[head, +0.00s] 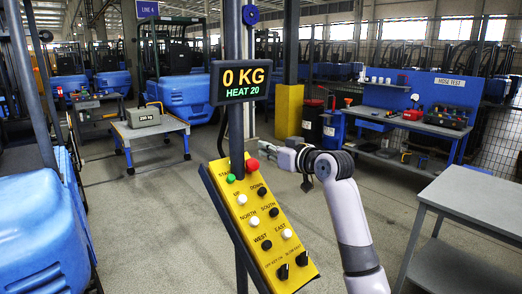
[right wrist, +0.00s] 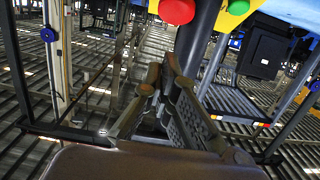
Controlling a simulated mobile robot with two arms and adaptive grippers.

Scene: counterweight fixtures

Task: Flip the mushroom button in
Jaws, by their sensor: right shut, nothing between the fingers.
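The red mushroom button (head: 252,164) sits at the upper right corner of the yellow control panel (head: 262,225), which is mounted on a dark post. In the right wrist view the red button (right wrist: 177,10) shows at the top edge, beyond the fingertips. A green button (head: 231,178) is to its left; it also shows in the wrist view (right wrist: 238,6). My right gripper (head: 272,150) is just right of the red button, and a gap seems to remain between them. Its fingers (right wrist: 163,72) are shut and empty. My left gripper is not in view.
A display (head: 241,82) reading 0 KG and HEAT 20 hangs on the post above the panel. A grey table (head: 470,210) stands at right, a blue workbench (head: 400,122) behind. A 200 kg weight (head: 143,117) sits on a cart at left. The floor between is open.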

